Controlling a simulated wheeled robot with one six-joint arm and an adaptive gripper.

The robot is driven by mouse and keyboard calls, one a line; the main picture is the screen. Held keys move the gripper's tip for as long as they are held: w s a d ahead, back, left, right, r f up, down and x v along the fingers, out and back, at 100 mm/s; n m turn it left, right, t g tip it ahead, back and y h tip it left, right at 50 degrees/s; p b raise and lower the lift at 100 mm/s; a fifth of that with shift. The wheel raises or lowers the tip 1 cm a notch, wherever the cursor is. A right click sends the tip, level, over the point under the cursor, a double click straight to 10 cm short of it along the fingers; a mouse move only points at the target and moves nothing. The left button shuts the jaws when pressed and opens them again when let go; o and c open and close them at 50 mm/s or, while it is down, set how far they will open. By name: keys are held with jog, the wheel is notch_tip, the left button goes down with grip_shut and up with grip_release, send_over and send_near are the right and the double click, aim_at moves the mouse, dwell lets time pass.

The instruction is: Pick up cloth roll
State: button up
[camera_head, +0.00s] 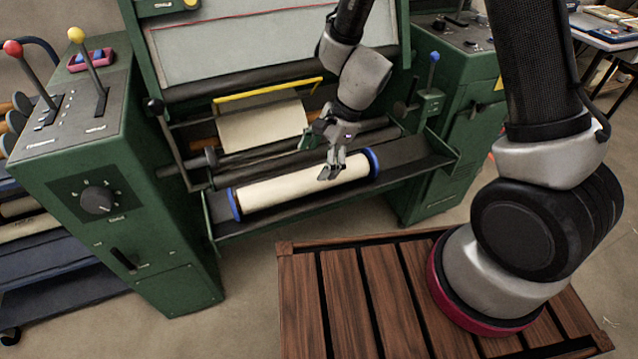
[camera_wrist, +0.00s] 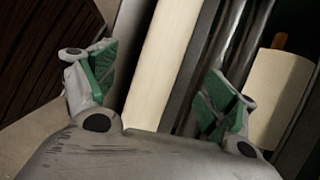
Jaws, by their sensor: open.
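The cloth roll (camera_head: 290,188) is a long cream cylinder with blue end discs. It lies in the dark front tray (camera_head: 420,160) of the green machine. My gripper (camera_head: 332,170) is over the right half of the roll, pointing down. In the wrist view my gripper (camera_wrist: 150,85) is open, with its green-padded fingers spread to either side of the cream roll (camera_wrist: 160,65). No cloth is held. I cannot tell whether the fingertips touch the roll. The roll's ends are out of the wrist view.
A second cream roll of cloth (camera_head: 262,127) sits higher in the machine, below a yellow bar (camera_head: 268,89). Green cabinets with levers flank the tray, the left one (camera_head: 120,190) close by. A slatted wooden platform (camera_head: 345,300) lies in front. Bare floor shows between.

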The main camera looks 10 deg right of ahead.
aim_at(311, 173)
jog(key=shift+w+f+m, duration=0.1)
jog(key=shift+w+m, duration=0.1)
jog(key=shift+m, duration=0.1)
jog(key=shift+f, duration=0.2)
jog(key=x, duration=0.7)
jog(key=shift+w+d+f, duration=0.1)
jog(key=shift+f, duration=0.1)
jog(key=c, duration=1.5)
